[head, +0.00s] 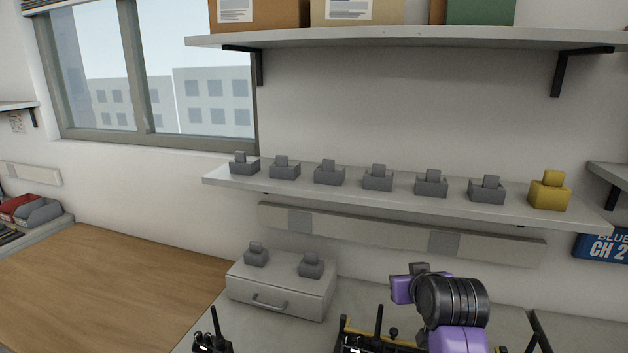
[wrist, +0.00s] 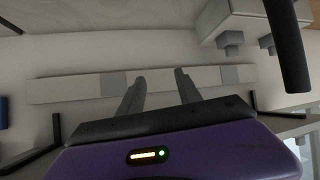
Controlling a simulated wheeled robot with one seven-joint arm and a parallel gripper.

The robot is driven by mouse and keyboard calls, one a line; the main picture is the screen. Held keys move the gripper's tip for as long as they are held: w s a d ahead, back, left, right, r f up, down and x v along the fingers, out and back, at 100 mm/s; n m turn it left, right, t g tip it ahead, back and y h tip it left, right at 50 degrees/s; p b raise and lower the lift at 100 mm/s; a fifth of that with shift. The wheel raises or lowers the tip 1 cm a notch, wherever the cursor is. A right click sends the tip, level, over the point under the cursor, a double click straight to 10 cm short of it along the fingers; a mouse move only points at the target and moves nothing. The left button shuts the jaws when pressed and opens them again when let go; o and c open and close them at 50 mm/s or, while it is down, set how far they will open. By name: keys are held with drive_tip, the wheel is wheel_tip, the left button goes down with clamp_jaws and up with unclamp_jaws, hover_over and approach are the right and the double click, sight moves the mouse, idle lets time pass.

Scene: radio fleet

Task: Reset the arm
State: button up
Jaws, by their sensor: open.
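My arm (head: 450,302), purple with a dark ribbed joint, rises at the lower right of the head view, over the grey counter. In the wrist view, which looks upside down, my gripper (wrist: 158,85) points toward the wall. Its two grey fingers stand apart with nothing between them. In the head view I cannot make out the fingers.
Several grey chargers and a yellow one (head: 550,191) stand on the wall shelf (head: 400,196). Two grey chargers sit on a drawer unit (head: 277,290). A black radio (head: 212,338) stands in front. A dark rod (wrist: 288,45) is close in the wrist view. The wooden tabletop (head: 100,285) is clear.

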drive_tip(key=s+f+t, duration=0.1)
drive_tip(key=s+f, duration=0.2)
drive_tip(key=s, duration=2.4)
drive_tip(key=s+a+f+t, duration=0.1)
drive_tip(key=s+f, duration=0.3)
drive_tip(key=s, duration=2.4)
drive_tip(key=shift+t+y, duration=0.4)
drive_tip(key=shift+t, duration=0.3)
